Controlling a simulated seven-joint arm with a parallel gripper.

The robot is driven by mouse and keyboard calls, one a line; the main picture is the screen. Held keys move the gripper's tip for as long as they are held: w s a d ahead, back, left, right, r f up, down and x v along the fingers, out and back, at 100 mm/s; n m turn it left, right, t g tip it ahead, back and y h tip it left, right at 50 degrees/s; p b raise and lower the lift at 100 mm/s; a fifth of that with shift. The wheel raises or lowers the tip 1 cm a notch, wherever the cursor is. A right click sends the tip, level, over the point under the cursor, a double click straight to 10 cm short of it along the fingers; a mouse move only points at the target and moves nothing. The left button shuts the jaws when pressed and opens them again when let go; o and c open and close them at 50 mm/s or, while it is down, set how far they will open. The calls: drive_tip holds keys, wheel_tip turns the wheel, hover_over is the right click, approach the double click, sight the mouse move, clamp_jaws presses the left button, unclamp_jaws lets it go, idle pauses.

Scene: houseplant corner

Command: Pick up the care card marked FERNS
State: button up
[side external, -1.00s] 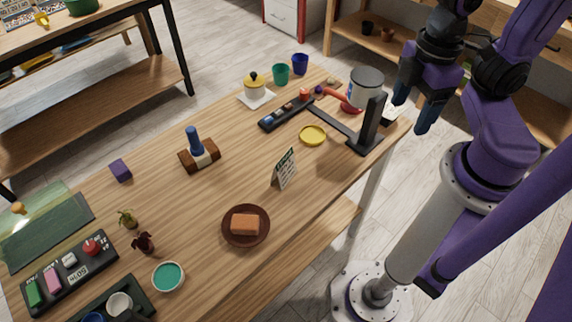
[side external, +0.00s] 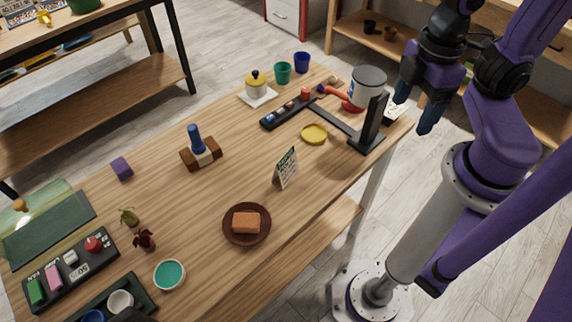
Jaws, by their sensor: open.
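A small upright card (side external: 286,168) with a green band and dark print stands near the front edge of the table, right of the middle. Its lettering is too small to read, so I cannot tell whether it says FERNS. Another white card or paper (side external: 396,112) lies at the table's right end, partly hidden by my gripper in this view. My gripper (side external: 415,108) hangs at the upper right, fingers pointing down, open and empty. It is well to the right of the upright card and apart from it.
A brown saucer (side external: 233,235) with an orange block lies in front of the card. A yellow dish (side external: 314,134) and a black stand (side external: 373,124) with a white canister (side external: 368,88) are behind and right. A brown stamp holder (side external: 187,160) is left. Bare wood surrounds the card.

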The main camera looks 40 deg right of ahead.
sight(287, 162)
drive_tip(key=o, duration=0.3)
drive_tip(key=a+f+m+y, duration=0.2)
drive_tip(key=a+f+m, duration=0.2)
drive_tip(key=a+f, duration=0.55)
drive_tip(key=w+a+f+m+t, duration=0.2)
drive_tip(key=f, duration=0.1)
drive_tip(key=w+a+f+m+t, duration=0.1)
drive_tip(key=w+a+f+m, duration=0.1)
drive_tip(key=w+f, duration=0.1)
drive_tip(key=w+a+f+m+t, duration=0.1)
drive_tip(key=w+a+f+t, duration=0.1)
drive_tip(key=f, duration=0.3)
drive_tip(key=shift+w+f+m+t+y, duration=0.15)
drive_tip(key=shift+w+m+t+y, duration=0.2)
drive_tip(key=shift+w, duration=0.4)
drive_tip(key=w+t, duration=0.1)
drive_tip(key=w+d+f, duration=0.1)
drive_tip(key=m+t, duration=0.1)
drive_tip(key=shift+w+d+f+t, duration=0.25)
drive_tip(key=shift+w+d+t, duration=0.05)
drive_tip(key=shift+w+t, duration=0.1)
drive_tip(key=w+d+t, duration=0.2)
drive_tip(key=t, duration=0.1)
drive_tip(key=shift+w+r+n, duration=0.25)
drive_tip(key=shift+w+r, duration=0.1)
drive_tip(key=shift+w+d+r+t, duration=0.2)
drive_tip(key=shift+w+r+t, duration=0.1)
drive_tip(key=shift+t, duration=0.35)
drive_tip(key=shift+w, duration=0.15)
drive_tip(key=shift+x, duration=3.6)
